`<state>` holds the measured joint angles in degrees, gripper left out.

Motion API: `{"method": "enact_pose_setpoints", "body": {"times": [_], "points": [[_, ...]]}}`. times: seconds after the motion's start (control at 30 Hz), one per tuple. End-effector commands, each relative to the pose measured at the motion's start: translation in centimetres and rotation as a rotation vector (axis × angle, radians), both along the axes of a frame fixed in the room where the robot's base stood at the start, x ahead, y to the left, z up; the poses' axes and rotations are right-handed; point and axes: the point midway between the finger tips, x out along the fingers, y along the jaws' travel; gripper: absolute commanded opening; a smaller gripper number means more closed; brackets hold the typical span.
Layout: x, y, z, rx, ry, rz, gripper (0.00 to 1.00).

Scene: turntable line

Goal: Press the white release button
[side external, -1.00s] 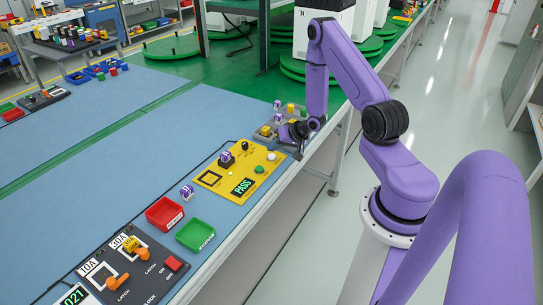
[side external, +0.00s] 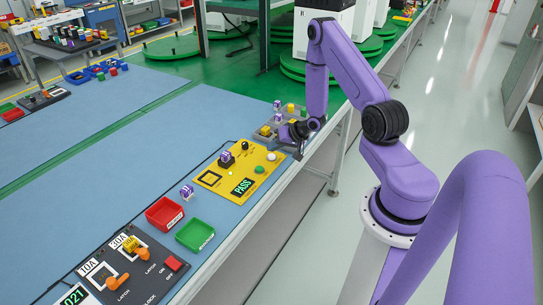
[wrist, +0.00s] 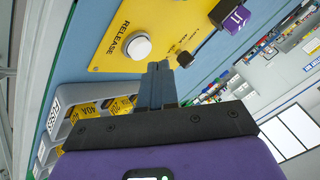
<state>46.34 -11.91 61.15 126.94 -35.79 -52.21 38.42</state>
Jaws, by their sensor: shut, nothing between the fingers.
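The white release button (wrist: 138,46) is a round cap on the yellow panel, beside the word RELEASE in the wrist view. In the side view the white button (side external: 271,156) sits near the right edge of the yellow panel (side external: 214,187). My gripper (wrist: 158,67) is shut and empty, its fingertips together. In the wrist view the tips appear just below and right of the button, not over it; their height above the panel is hard to tell. In the side view my gripper (side external: 285,134) is beyond the button, and its tips are partly hidden.
The panel also carries a green button (side external: 259,169), a PASS display (side external: 243,186), a black knob (wrist: 185,59) and a purple block (side external: 225,157). A grey bin of fuses (wrist: 75,125) lies close to my gripper. Red (side external: 154,221) and green (side external: 185,241) trays stand nearer the camera.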

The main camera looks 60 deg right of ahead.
Motion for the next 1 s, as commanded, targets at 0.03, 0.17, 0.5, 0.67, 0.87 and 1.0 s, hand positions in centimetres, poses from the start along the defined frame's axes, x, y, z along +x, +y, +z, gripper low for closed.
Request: {"method": "enact_pose_setpoints", "body": {"times": [0.03, 0.17, 0.5, 0.67, 0.87, 1.0], "points": [[0.0, 0.0, -0.1, 0.0, 0.0, 0.0, 0.0], [0.0, 0.0, -0.5, 0.0, -0.001, -0.001, 0.0], [0.0, 0.0, -0.8, 0.0, -0.001, -0.001, 0.0], [0.0, 0.0, -0.8, 0.0, 0.0, 0.0, 0.0], [0.0, 0.0, -1.0, 0.0, 0.0, 0.0, 0.0], [0.0, 0.0, -1.2, 0.0, 0.0, 0.0, 0.0]]}}
